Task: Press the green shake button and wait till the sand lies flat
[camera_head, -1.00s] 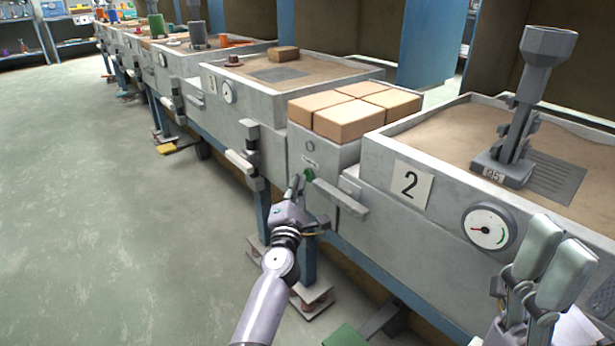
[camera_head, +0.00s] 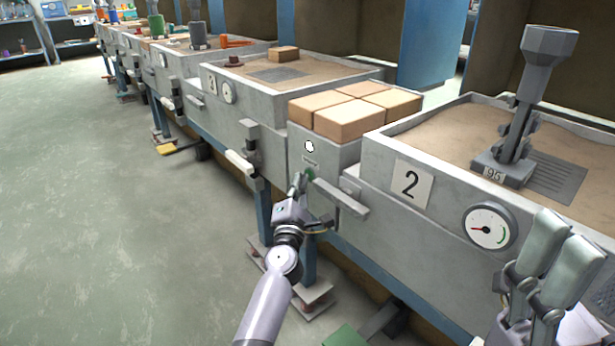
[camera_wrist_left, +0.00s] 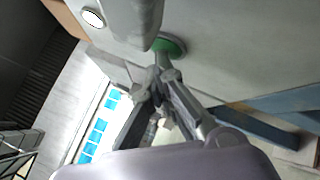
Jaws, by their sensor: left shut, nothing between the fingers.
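The green button (camera_head: 309,174) sits on the grey front panel below the bricks. My left gripper (camera_head: 298,182) is shut and empty, with its tip at the button. In the left wrist view the finger covers part of the green button (camera_wrist_left: 172,47), and tip and button appear to touch. A round lamp (camera_head: 309,146) above the button glows white; it also shows in the left wrist view (camera_wrist_left: 93,17). Sand (camera_head: 440,138) fills the box marked 2 and looks mostly smooth. My right gripper (camera_head: 556,262) is at the lower right, clear of the box; its finger gap is unclear.
A dial (camera_head: 490,226) is on the box front. A ledge (camera_head: 340,198) juts out just right of my left gripper. Bricks (camera_head: 350,117) lie above the panel.

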